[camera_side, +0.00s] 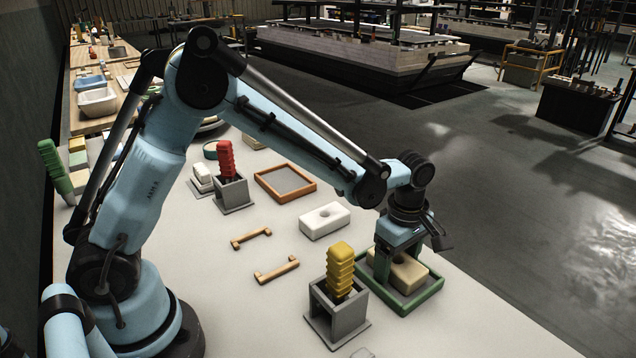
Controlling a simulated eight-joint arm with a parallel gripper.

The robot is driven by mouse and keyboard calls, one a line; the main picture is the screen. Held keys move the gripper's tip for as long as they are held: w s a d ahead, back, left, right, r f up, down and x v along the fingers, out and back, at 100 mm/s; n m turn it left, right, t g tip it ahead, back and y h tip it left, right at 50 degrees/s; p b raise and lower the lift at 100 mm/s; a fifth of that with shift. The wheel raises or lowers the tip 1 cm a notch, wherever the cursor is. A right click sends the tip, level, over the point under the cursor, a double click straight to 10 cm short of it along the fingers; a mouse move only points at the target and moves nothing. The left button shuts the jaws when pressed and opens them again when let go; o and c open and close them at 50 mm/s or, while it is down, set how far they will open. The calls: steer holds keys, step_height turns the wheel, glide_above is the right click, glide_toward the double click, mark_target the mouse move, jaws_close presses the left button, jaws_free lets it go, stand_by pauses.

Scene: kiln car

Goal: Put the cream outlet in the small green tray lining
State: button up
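The cream outlet (411,273), a pale block with a dark round hole in its top, sits inside the small green tray (428,297) at the right of the table. The tray has a raised green rim and a grey floor. My gripper (398,256) points straight down over the cream outlet, with its lower end at the block. It hides the block's far and left parts. I cannot tell whether the fingers touch the block or are apart from it.
A white block with a hole (325,220) lies left of the tray. A grey holder with a yellow ribbed handle (341,268) stands close in front. An orange-rimmed tray (285,183), two wooden handles (276,270) and a red-handled holder (227,165) lie farther left.

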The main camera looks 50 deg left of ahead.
step_height(320, 180, up, 12)
steer(key=s+a+m+t, duration=0.7)
steer(key=s+a+m, duration=0.3)
steer(key=m, duration=0.8)
steer(key=s, duration=0.3)
steer(key=shift+s+a, duration=0.25)
steer(key=shift+s, duration=0.05)
